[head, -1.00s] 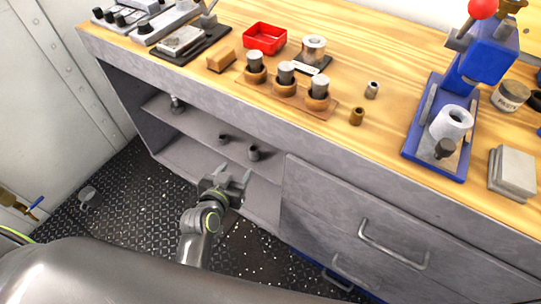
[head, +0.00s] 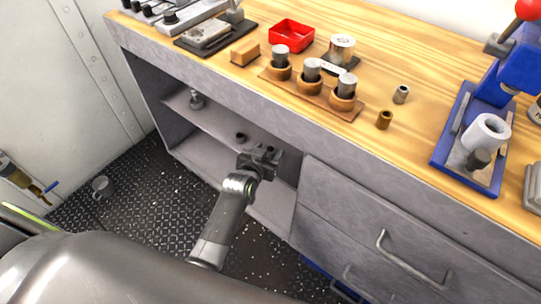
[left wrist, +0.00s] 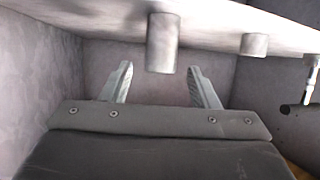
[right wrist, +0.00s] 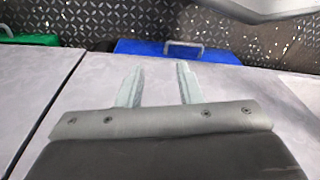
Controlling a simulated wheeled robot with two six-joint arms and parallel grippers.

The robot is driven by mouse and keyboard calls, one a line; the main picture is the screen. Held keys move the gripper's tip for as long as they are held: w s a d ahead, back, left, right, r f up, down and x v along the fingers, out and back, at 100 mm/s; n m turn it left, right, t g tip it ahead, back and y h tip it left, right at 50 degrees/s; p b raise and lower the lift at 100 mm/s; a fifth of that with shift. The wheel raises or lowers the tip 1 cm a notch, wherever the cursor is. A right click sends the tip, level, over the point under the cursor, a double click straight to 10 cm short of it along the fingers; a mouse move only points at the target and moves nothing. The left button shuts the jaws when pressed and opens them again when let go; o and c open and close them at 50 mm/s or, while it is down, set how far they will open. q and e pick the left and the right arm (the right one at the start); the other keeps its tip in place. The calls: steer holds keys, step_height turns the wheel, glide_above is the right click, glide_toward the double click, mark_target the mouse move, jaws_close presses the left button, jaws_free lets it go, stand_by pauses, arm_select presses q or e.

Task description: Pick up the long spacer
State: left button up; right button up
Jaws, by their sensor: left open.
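In the left wrist view a grey cylinder (left wrist: 163,43), which looks like the long spacer, stands out from the shelf board between the finger lines of my left gripper (left wrist: 162,85). The fingers are open, one on each side in the picture; I cannot tell whether they touch it. A shorter grey cylinder (left wrist: 254,44) is to its right. In the head view my left gripper (head: 260,160) reaches into the open shelf (head: 205,115) and hides the long one; a small dark piece (head: 241,137) shows beside it. My right gripper (right wrist: 157,88) is open and empty, above a grey surface.
Another fitting (head: 196,98) sits on the shelf at left. Drawers with handles (head: 395,258) are right of the opening. The wooden benchtop (head: 420,65) above holds a red tray (head: 292,35), cylinders in a wooden rack (head: 272,76) and a blue press (head: 468,165).

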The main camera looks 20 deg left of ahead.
arm_select(q)
steer(key=x, duration=0.2)
steer(key=shift+w+f, duration=0.2)
steer(key=shift+w, duration=0.05)
steer(key=shift+r, duration=0.1)
steer(key=c, duration=1.2)
